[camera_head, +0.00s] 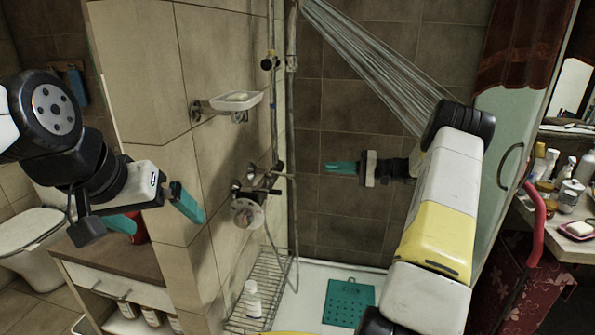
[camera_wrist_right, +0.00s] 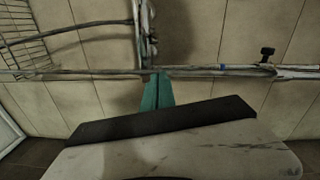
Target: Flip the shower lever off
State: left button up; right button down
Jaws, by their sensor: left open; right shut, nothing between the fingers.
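The shower mixer (camera_head: 247,212) is on the tiled wall in the middle of the head view, with a round metal plate and small fittings above it. Its lever is too small to make out clearly. Water (camera_head: 370,65) streams down from the top. My right gripper (camera_head: 330,168) is shut and empty, with teal fingers pointing left, to the right of the mixer and apart from it. In the right wrist view its fingers (camera_wrist_right: 157,92) are together in front of the pipe. My left gripper (camera_head: 155,213) is open and empty, left of the mixer beyond the wall's corner.
A soap dish (camera_head: 236,103) juts from the wall above the mixer. A vertical pipe (camera_head: 275,110) runs beside it. A wire rack (camera_head: 265,290) with a white bottle (camera_head: 252,298) is below. A teal mat (camera_head: 349,303) lies on the shower floor. A glass door (camera_head: 495,170) stands at right.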

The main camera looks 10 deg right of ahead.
jog(key=a+f, duration=0.1)
jog(key=a, duration=1)
jog(key=shift+w+a+f, duration=0.15)
jog(key=shift+w+a, duration=0.1)
jog(key=shift+w, duration=0.05)
